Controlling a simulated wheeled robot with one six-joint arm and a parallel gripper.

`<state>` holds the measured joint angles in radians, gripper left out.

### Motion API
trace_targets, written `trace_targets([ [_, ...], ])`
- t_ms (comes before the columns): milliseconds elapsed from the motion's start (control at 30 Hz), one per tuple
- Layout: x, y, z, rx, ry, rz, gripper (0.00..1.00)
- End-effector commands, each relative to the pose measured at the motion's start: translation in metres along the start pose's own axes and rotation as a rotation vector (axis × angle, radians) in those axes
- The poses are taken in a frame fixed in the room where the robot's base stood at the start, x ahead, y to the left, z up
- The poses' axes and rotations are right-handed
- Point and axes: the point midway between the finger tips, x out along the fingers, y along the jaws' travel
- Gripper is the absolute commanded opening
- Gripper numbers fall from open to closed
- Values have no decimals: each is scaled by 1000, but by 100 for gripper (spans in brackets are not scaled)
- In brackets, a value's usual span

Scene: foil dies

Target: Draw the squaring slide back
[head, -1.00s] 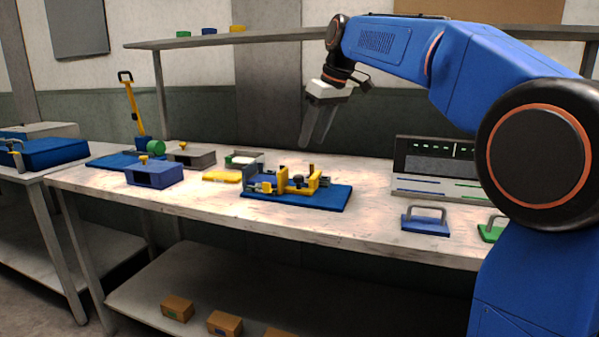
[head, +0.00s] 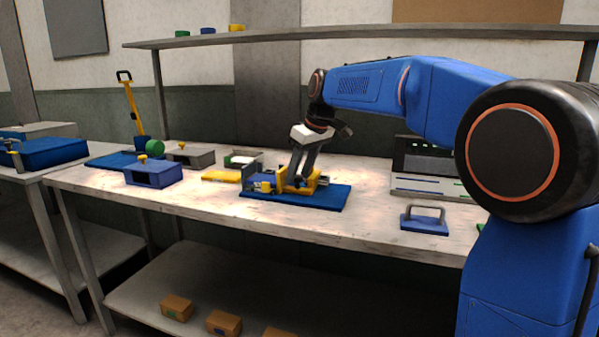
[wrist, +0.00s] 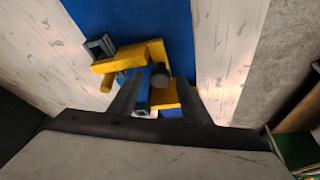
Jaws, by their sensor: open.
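The squaring fixture sits on a blue base plate (head: 325,197) in the middle of the bench, with yellow blocks (head: 302,188) and blue parts on it. My gripper (head: 300,178) is lowered over the fixture, its fingers coming down at the yellow blocks. In the wrist view my gripper (wrist: 165,100) is open, its two dark fingers on either side of a dark round knob (wrist: 160,75) and a blue part. A yellow bar (wrist: 130,56) lies beyond them. I cannot tell which piece is the slide, nor whether the fingers touch anything.
A blue box (head: 153,175) and a yellow block (head: 221,175) stand to the left on the bench. A blue plate with a handle (head: 425,222) lies to the right, before a grey panel unit (head: 420,185). Bare bench (head: 250,217) shows along the front.

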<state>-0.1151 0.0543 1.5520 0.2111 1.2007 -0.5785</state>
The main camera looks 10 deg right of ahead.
Motion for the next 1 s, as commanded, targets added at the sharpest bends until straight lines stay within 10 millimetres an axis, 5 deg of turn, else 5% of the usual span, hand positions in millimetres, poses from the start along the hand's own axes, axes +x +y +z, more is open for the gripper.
trace_targets([
  [167,0,0,0,0,0,0,44],
  [367,0,0,0,0,0,0,0],
  [567,-3,3,6,1,0,1,0],
  [1000,-26,28,61,1,1,2,0],
])
